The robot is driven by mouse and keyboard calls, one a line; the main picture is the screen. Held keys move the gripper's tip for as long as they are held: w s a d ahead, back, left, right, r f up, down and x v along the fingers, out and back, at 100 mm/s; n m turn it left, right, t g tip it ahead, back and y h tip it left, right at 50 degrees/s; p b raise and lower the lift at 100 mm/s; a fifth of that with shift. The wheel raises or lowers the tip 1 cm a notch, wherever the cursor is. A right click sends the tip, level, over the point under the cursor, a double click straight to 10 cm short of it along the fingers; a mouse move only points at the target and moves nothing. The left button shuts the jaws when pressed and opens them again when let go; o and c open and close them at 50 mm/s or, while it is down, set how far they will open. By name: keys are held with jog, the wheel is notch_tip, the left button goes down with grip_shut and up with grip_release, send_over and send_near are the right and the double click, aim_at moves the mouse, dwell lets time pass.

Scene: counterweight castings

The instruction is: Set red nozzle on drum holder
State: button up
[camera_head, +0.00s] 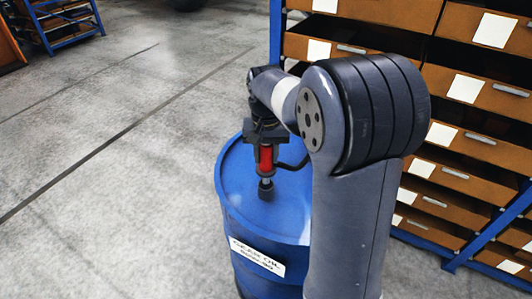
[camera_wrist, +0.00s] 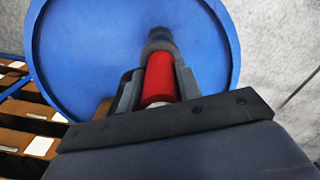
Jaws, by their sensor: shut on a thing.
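The red nozzle (camera_head: 265,158) is upright between the fingers of my gripper (camera_head: 264,148), above the top of the blue drum (camera_head: 232,165). In the wrist view my gripper (camera_wrist: 158,82) is shut around the red body of the nozzle (camera_wrist: 160,72), with a finger on each side. A dark end (camera_wrist: 159,40) shows past the red part. In the head view a dark, stubby piece (camera_head: 266,190) lies directly below the red body at the drum top. I cannot tell whether it is the nozzle's tip, the drum holder, or both touching.
A dark curved piece like a hose or handle (camera_head: 295,164) shows right of the nozzle. A shelf rack with brown bins (camera_head: 480,85) stands close behind and right of the drum. Grey floor (camera_head: 120,170) at left is clear. A blue rack (camera_head: 68,30) stands far left.

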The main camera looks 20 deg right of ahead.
aim_at(266, 168)
jog(key=shift+f+b, duration=1.9)
jog(key=shift+f, duration=1.15)
jog(key=o, duration=1)
notch_tip(266, 168, up, 11)
jog(key=shift+f+b, duration=0.1)
jog(key=shift+b, duration=0.2)
notch_tip(266, 168, down, 10)
jog(key=shift+f+p, duration=0.25)
jog(key=shift+p, duration=0.25)
jog(key=shift+r, duration=0.2)
